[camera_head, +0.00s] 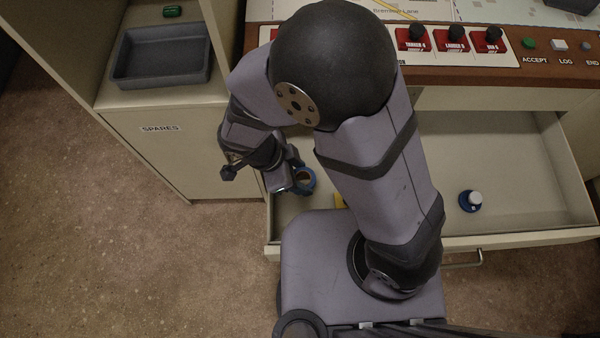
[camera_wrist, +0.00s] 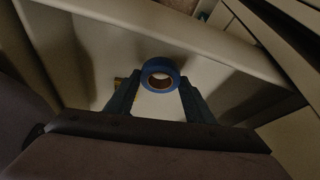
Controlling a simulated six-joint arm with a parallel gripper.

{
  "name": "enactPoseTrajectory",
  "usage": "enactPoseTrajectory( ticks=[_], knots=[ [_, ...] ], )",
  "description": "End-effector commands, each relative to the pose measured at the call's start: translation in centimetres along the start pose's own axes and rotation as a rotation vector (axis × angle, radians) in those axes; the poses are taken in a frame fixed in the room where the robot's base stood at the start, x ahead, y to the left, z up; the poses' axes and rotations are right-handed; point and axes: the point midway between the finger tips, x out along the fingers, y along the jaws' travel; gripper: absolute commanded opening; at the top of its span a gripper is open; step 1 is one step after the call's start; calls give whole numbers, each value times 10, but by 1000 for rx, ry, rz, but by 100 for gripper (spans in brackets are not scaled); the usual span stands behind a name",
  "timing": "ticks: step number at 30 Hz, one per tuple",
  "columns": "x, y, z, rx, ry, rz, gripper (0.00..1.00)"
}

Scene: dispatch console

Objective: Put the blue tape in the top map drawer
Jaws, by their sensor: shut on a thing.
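The blue tape (camera_wrist: 147,75) is a roll with a brown core, held between the two fingers of my gripper (camera_wrist: 160,88). My gripper is shut on it. In the head view, the blue tape (camera_head: 309,186) shows at my gripper (camera_head: 297,183), over the left end of an open pale drawer (camera_head: 500,160). I cannot tell how high the tape is above the drawer floor. My arm hides much of the drawer's left part.
A yellow thing (camera_head: 340,201) is partly hidden by my arm. The SPARES cabinet (camera_head: 160,160) with a grey tray (camera_head: 160,55) stands at left. The console edge (camera_head: 480,76) overhangs behind.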

Motion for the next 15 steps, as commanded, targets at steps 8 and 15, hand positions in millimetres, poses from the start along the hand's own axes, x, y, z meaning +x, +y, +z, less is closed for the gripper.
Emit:
enactPoseTrajectory(
  ticks=[8, 15],
  knots=[
    [3, 0, 1, 0, 0, 0, 22],
    [8, 0, 4, 0, 0, 0, 22]
  ],
)
